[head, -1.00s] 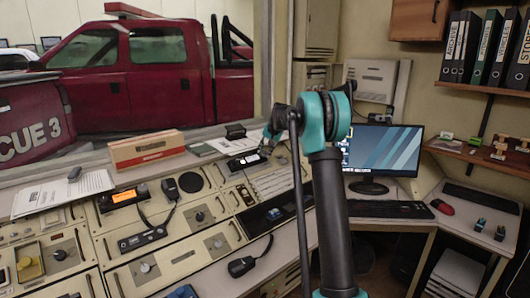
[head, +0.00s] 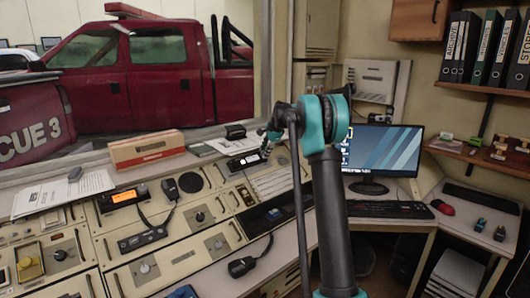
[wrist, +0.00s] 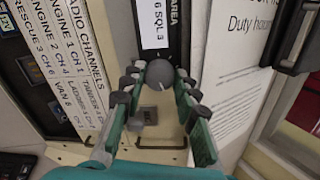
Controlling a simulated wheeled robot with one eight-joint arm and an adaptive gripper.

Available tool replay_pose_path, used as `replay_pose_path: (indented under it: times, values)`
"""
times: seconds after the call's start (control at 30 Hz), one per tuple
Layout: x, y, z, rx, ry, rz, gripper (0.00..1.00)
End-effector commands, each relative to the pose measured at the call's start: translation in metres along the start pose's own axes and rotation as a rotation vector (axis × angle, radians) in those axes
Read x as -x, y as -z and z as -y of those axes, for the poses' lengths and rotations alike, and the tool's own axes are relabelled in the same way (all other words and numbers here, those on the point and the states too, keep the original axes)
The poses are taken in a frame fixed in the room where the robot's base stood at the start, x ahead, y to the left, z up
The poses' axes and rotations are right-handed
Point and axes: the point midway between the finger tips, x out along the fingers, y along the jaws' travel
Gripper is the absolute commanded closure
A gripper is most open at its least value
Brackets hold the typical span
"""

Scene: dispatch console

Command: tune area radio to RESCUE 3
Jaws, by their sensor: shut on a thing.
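My gripper (wrist: 160,76) is shut on a round grey knob (wrist: 160,73) in the wrist view, with its teal fingers on either side. The knob has a pale pointer line. A small grey square button (wrist: 149,114) lies between the fingers. In the head view the area radio (head: 245,161) is a dark unit on the console, and my gripper (head: 269,148) is at its right end.
A channel card (wrist: 62,60) in the wrist view lists RADIO CHANNELS, including ENGINE 1 and RESCUE 3; its numbers are partly cut off. A duty hours sheet (wrist: 232,75) is to the right. In the head view, an orange-screened radio (head: 126,199) and a cardboard box (head: 146,150) are left.

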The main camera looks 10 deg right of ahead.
Motion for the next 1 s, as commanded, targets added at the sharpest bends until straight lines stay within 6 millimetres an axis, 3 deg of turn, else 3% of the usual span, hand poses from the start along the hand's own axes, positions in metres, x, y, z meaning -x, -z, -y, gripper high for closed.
replay_pose_path:
  times: [0.43,1.0]
  values:
    - [0.0003,0.0014,0.0002,-0.258,-0.005,0.015,0.99]
    - [0.0003,0.0013,0.0003,-0.308,-0.006,0.018,0.99]
